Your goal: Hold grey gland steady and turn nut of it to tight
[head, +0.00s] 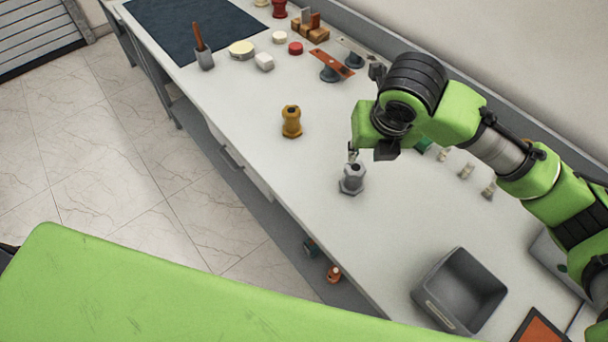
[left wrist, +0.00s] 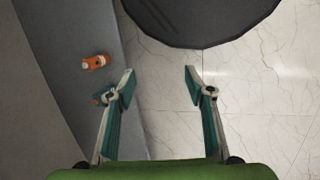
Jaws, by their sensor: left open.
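The grey gland (head: 353,179) stands upright on the white bench in the head view, with a hexagonal base and a narrower top. My right gripper (head: 353,153) is just above and behind the gland's top. Its fingers are small and partly hidden by its own wrist, so I cannot tell whether they are open or touch the gland. My left gripper (left wrist: 160,83) is open and empty in the left wrist view, with the tiled floor and a grey shelf edge below it. It is not visible in the head view. The gland's nut cannot be made out separately.
A brass-coloured gland (head: 291,122) stands left of the grey one. A grey bin (head: 462,289) is at the bench's near right. An orange item (left wrist: 95,62) is on the lower shelf. Bench around the grey gland is clear.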

